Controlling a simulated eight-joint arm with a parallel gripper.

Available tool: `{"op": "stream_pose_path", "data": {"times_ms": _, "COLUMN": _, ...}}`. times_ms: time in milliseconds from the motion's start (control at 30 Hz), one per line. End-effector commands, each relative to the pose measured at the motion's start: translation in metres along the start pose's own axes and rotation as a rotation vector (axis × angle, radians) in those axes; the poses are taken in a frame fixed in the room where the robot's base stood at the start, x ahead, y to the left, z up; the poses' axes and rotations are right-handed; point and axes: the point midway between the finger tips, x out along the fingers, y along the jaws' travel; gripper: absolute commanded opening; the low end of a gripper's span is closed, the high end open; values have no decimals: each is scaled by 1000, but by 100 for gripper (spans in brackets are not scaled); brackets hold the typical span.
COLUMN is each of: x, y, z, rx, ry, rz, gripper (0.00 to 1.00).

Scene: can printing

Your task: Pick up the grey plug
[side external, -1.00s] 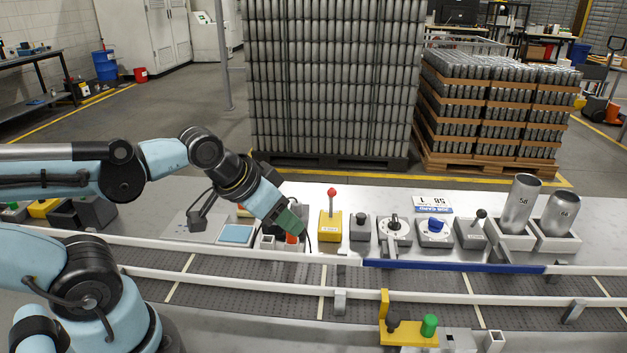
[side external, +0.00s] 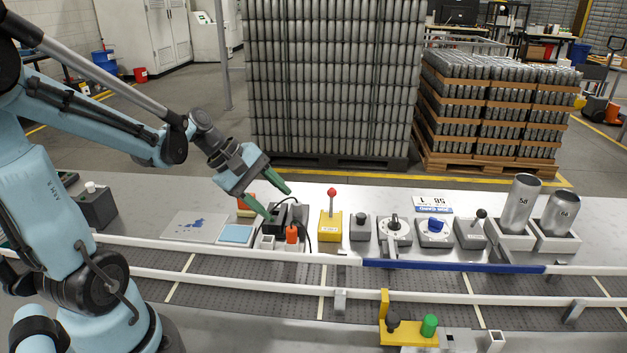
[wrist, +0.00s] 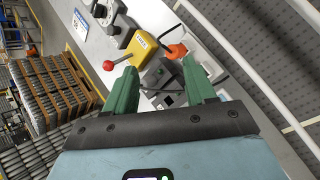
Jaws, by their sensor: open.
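A dark grey block (side external: 291,214), which looks like the grey plug, sits at the back of a small socket unit (side external: 268,243). A black cable runs beside it. In the wrist view the dark block (wrist: 156,76) lies just beyond and between my fingertips. My gripper (side external: 279,203) is open, with its green fingers apart and empty, tilted down toward the block. The fingers show in the wrist view too (wrist: 158,68). I cannot tell whether the near fingertip touches the block. An orange plug (side external: 291,234) stands at the front of the unit and also shows in the wrist view (wrist: 177,51).
A yellow box with a red-knobbed lever (side external: 330,225) stands close on the right, with several grey controls beyond it. A blue pad (side external: 236,235) lies to the left. The conveyor (side external: 240,277) and its white rail (side external: 200,250) run in front.

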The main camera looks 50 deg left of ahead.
Motion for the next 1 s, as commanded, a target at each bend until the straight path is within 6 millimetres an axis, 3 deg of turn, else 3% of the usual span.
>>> {"op": "stream_pose_path", "data": {"times_ms": 33, "x": -4, "y": 3, "z": -16, "rx": -142, "ry": -33, "rz": 31, "gripper": 55}}
{"op": "stream_pose_path", "data": {"times_ms": 200, "x": -19, "y": 5, "z": -56, "rx": -571, "ry": -187, "rz": 120, "gripper": 55}}
{"op": "stream_pose_path", "data": {"times_ms": 400, "x": -36, "y": 0, "z": -86, "rx": -861, "ry": -331, "rz": 182, "gripper": 55}}
{"op": "stream_pose_path", "data": {"times_ms": 567, "x": -37, "y": -1, "z": -92, "rx": -932, "ry": -375, "rz": 195, "gripper": 55}}
{"op": "stream_pose_path", "data": {"times_ms": 1000, "x": 20, "y": 19, "z": -78, "rx": -933, "ry": -375, "rz": 193, "gripper": 55}}
